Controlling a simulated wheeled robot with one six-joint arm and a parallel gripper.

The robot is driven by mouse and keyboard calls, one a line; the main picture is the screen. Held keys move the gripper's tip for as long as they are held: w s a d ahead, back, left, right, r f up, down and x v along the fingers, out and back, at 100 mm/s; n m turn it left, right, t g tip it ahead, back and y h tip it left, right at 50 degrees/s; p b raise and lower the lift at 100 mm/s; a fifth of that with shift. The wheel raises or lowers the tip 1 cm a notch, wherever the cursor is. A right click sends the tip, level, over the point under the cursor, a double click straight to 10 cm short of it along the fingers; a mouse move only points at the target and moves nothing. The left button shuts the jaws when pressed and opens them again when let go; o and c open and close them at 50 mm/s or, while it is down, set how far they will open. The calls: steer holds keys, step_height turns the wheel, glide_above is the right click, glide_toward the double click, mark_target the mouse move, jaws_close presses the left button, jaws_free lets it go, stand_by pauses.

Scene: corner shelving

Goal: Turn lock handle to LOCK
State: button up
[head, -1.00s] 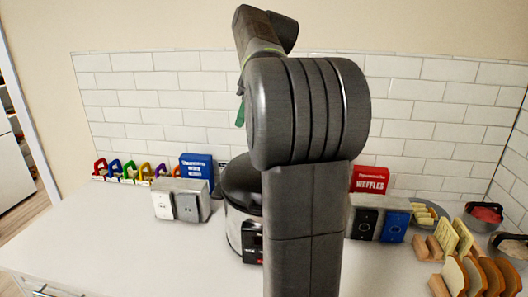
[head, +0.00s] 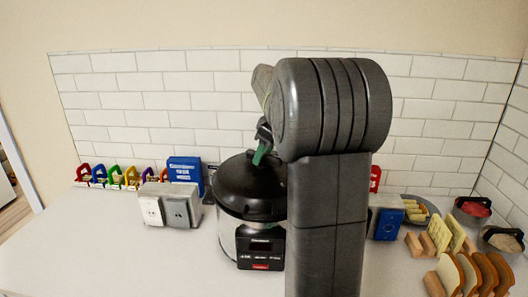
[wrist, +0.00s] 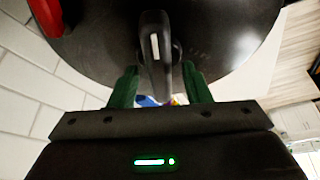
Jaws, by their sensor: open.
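A pressure cooker (head: 228,227) with a black lid (head: 238,190) and steel body stands on the counter, its front panel facing me. In the wrist view the round dark lid (wrist: 100,35) fills the top. A dark lock handle (wrist: 155,50) with a pale line along it stands out from the lid. My gripper (head: 263,150) is over the lid in the head view. In the wrist view its green fingers (wrist: 159,78) are open, one each side of the handle's near end, with visible gaps. My arm hides the lid's right side in the head view.
A grey toaster (head: 170,205) and a blue box (head: 185,171) stand left of the cooker. A blue-fronted appliance (head: 388,224) and bread slices (head: 470,272) are at the right. The tiled wall (head: 150,100) is close behind. The front-left counter (head: 110,250) is clear.

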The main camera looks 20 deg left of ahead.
steer(key=shift+c, duration=0.2)
jaws_close()
steer(key=shift+m, duration=0.3)
steer(key=m+t, duration=0.1)
steer(key=m, duration=0.2)
steer(key=shift+t, duration=0.3)
steer(key=shift+m+t+h, duration=0.5)
steer(key=shift+m, duration=1.1)
steer(key=shift+o, duration=0.2)
jaws_free()
